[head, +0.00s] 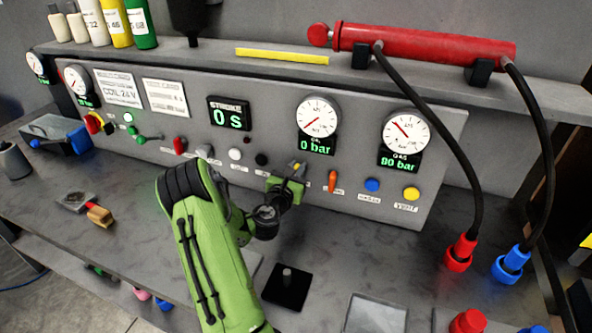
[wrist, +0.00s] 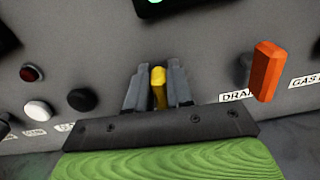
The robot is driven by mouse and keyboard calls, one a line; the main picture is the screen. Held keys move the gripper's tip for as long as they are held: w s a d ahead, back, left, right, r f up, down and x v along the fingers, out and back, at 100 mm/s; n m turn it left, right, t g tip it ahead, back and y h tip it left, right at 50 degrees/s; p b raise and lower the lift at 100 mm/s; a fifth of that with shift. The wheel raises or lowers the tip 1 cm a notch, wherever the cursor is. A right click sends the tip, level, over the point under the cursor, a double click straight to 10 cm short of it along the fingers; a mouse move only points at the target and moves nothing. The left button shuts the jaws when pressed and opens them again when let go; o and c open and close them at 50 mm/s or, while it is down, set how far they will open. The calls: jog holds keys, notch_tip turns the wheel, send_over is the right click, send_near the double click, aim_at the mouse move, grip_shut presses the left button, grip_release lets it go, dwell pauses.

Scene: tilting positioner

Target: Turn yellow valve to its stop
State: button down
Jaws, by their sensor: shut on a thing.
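The yellow valve (wrist: 158,88) is a small upright lever on the grey panel. In the wrist view it stands between the two fingers of my gripper (wrist: 158,92), which are shut on it. In the head view my gripper (head: 292,178) is at the panel below the oil gauge, and only a small yellow bit of the valve (head: 297,168) shows there. The valve's base and label are hidden behind my gripper.
An orange lever (wrist: 265,72) stands close to the right of my gripper, with a blue button (head: 372,185) and a yellow button (head: 411,193) farther right. A black button (wrist: 82,99) and a white button (wrist: 38,113) are to the left. Black hoses (head: 470,165) hang at the right.

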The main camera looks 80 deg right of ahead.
jog(key=m, duration=0.1)
jog(key=m+b, duration=0.2)
jog(key=m, duration=0.1)
jog(key=shift+s+f, duration=0.2)
jog(key=shift+s, duration=0.05)
jog(key=shift+s+a+f+m+b, duration=0.1)
jog(key=shift+s+f+m+b, duration=0.15)
jog(key=shift+m+b, duration=1.6)
jog(key=shift+s+d+f+m+b, duration=0.1)
jog(key=shift+f+m+b, duration=0.2)
jog(key=shift+m+b, duration=1.45)
jog(key=shift+s+a+f+m+b, duration=0.2)
jog(key=shift+m+b, duration=0.65)
jog(key=shift+m, duration=1.95)
jog(key=shift+d+f, duration=0.1)
jog(key=c, duration=1.1)
grip_release()
